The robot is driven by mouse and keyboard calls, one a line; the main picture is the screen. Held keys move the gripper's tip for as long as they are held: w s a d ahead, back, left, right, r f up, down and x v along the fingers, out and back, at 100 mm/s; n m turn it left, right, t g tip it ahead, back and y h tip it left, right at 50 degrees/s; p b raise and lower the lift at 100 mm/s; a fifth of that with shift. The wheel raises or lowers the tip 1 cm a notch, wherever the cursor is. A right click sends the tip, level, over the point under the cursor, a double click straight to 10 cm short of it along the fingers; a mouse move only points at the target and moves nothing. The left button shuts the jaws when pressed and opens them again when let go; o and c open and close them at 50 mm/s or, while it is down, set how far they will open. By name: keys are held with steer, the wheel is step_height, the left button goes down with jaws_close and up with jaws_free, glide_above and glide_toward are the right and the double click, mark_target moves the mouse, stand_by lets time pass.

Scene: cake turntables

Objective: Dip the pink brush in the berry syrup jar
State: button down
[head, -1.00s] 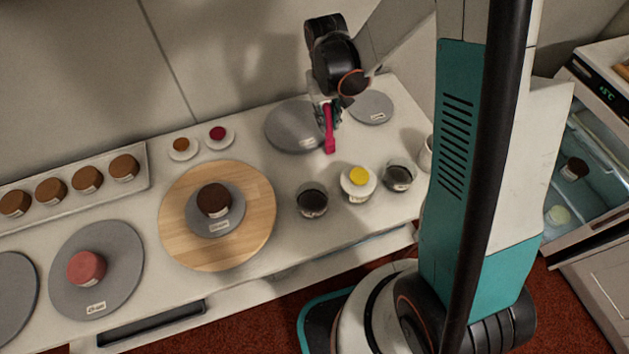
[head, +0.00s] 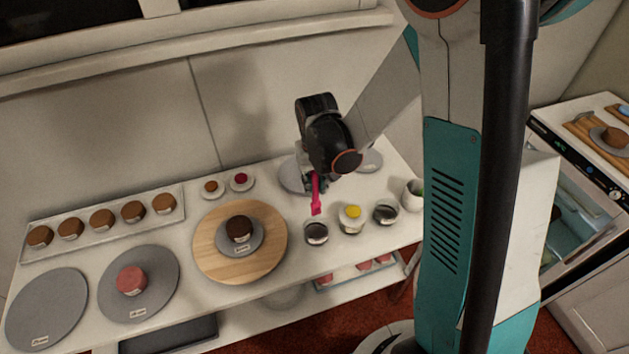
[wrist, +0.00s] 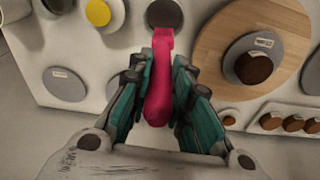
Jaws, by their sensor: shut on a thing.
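My gripper (head: 313,183) is shut on the handle of the pink brush (head: 316,202), which points head down. In the wrist view the brush (wrist: 160,88) lies between the fingers (wrist: 161,70), its head towards a dark jar (wrist: 166,13). In the head view this dark jar (head: 316,233) stands just in front of the brush head, which appears a little behind and above its mouth. A second dark jar (head: 385,213) stands further right. The jar labels are too small to read, so I cannot tell which holds berry syrup.
A yellow-topped white dish or jar (head: 351,219) stands between the dark jars. A white cup (head: 412,196) is at the right. A wooden turntable (head: 208,250) with a dark cake is to the left. Grey discs lie behind my gripper and at the far left.

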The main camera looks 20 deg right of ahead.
mark_target(315, 193)
steer(key=shift+w+f+b, duration=0.1)
steer(key=shift+f+b, duration=1.9)
steer(key=shift+f, duration=1.05)
step_height(315, 193, down, 6)
steer(key=b, duration=0.5)
steer(key=shift+r, duration=0.3)
steer(key=shift+r+p, duration=2)
steer(key=shift+r, duration=1.35)
steer(key=shift+r+p, duration=1.65)
steer(key=shift+r, duration=0.8)
steer(key=shift+f, duration=0.15)
